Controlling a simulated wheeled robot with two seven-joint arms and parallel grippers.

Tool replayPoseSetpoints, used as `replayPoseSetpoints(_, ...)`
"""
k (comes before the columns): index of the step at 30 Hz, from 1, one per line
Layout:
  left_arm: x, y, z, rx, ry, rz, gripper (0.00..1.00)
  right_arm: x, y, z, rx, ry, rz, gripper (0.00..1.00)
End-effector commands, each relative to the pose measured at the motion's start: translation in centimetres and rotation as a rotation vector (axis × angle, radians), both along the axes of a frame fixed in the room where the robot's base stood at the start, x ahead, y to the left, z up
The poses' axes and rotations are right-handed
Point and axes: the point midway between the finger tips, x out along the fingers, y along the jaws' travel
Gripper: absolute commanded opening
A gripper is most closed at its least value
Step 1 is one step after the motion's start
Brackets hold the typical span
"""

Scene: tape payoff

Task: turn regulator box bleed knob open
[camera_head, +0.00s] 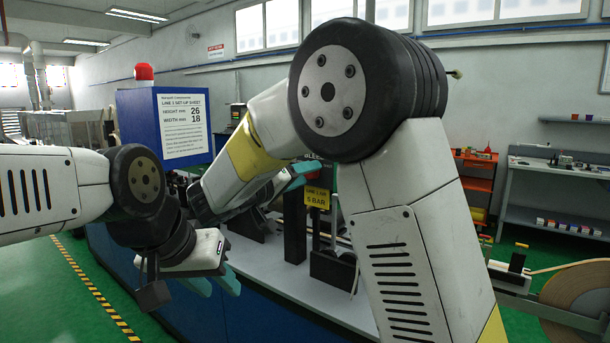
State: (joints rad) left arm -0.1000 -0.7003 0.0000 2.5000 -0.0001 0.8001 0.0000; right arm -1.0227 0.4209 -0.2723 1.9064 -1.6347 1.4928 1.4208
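A dark panel with partly covered lettering that seems to read "BLEED" (314,156) shows behind my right arm. A yellow sign reading "5 BAR" (317,198) stands just below it. The bleed knob is not visible; my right arm covers that area. My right gripper (297,176) reaches toward the panel from the left, with teal fingers partly hidden by my arm. Whether it touches anything cannot be seen. My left gripper (213,286) hangs at the bench's left front, its two teal fingers apart and nothing seen between them.
A blue cabinet (137,112) with a white set-up sheet (182,124) and a red beacon (144,73) stands at the left. Dark upright fixtures (295,225) stand on the bench. A large tape roll (580,298) is at the lower right. Green floor is free at left.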

Motion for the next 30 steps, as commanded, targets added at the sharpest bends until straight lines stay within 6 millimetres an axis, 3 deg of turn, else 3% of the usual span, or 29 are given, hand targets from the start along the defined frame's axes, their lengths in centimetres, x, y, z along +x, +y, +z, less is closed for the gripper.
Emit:
replayPoseSetpoints(1, 0.00, 0.00, 0.00, 0.000, 0.000, 0.000, 0.36, 0.01, 0.00, -0.01, 0.000, 0.000, 0.000, 0.36)
replayPoseSetpoints(6, 0.00, 0.00, 0.00, 0.000, 0.000, 0.000, 0.36, 0.02, 0.00, -0.01, 0.000, 0.000, 0.000, 0.02)
replayPoseSetpoints(7, 0.00, 0.00, 0.00, 0.000, 0.000, 0.000, 0.36, 0.02, 0.00, -0.01, 0.000, 0.001, -0.001, 0.00)
replayPoseSetpoints(20, 0.01, 0.00, -0.01, 0.000, 0.000, 0.000, 0.36, 0.01, 0.02, -0.06, -0.058, 0.044, 0.000, 0.00)
replayPoseSetpoints(30, 0.01, 0.00, -0.01, 0.000, 0.000, 0.000, 0.36, 0.00, -0.01, -0.11, -0.272, 0.198, -0.001, 0.00)
